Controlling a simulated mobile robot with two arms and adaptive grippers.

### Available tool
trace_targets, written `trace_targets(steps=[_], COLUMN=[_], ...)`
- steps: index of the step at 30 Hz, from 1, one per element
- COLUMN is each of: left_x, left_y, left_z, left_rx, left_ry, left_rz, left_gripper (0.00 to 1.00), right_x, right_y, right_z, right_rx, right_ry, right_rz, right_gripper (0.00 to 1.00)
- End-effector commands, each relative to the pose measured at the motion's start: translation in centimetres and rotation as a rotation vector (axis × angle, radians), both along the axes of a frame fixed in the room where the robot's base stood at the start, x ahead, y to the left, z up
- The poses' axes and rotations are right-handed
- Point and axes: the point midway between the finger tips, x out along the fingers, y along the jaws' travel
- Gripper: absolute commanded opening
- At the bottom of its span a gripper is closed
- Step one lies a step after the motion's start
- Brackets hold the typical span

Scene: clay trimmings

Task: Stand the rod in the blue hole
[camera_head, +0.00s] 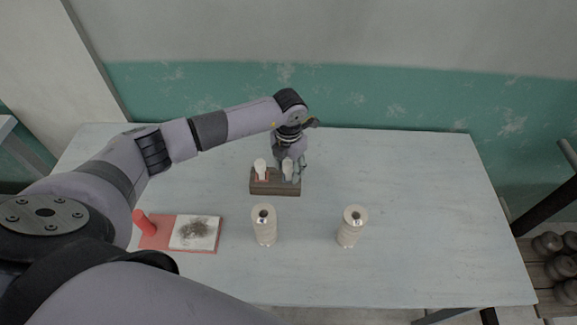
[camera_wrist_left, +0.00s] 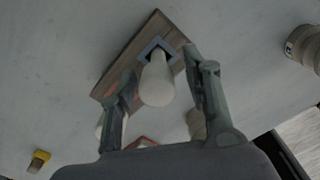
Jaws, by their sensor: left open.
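A dark wooden block (camera_head: 275,188) stands on the table, with a white rod at each end of its top. In the left wrist view, one rod (camera_wrist_left: 157,85) stands at the blue-edged hole (camera_wrist_left: 145,50), its lower end apparently in the dark opening; how deep is hidden. My left gripper (camera_wrist_left: 158,68) is open, with its fingers on either side of this rod and apparently apart from it. The other white rod (camera_head: 260,167) stands at the red-marked end, left of my gripper in the head view. My right gripper is out of view.
A red board with a white pad (camera_head: 196,232) and a red peg (camera_head: 144,223) lies at front left. A yellow-topped item (camera_wrist_left: 39,157) shows in the wrist view. The table's right side is clear.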

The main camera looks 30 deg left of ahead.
Motion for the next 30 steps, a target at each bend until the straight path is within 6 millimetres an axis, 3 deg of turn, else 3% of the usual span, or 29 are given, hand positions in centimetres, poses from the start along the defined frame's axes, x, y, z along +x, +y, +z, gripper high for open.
trace_targets(steps=[11,24,30], left_x=[0.2,0.2,0.1], left_y=[0.0,0.0,0.0], left_z=[0.8,9.3,11.6], left_rx=[-0.001,0.000,0.000], left_ry=[-0.005,-0.007,-0.004], left_rz=[0.001,0.000,0.001], left_gripper=[0.45,0.45,0.45], right_x=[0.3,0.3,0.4], right_y=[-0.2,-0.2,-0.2], right_z=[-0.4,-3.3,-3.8], right_rx=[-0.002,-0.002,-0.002], right_ry=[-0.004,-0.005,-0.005], right_rz=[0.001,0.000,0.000], right_gripper=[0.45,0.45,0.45])
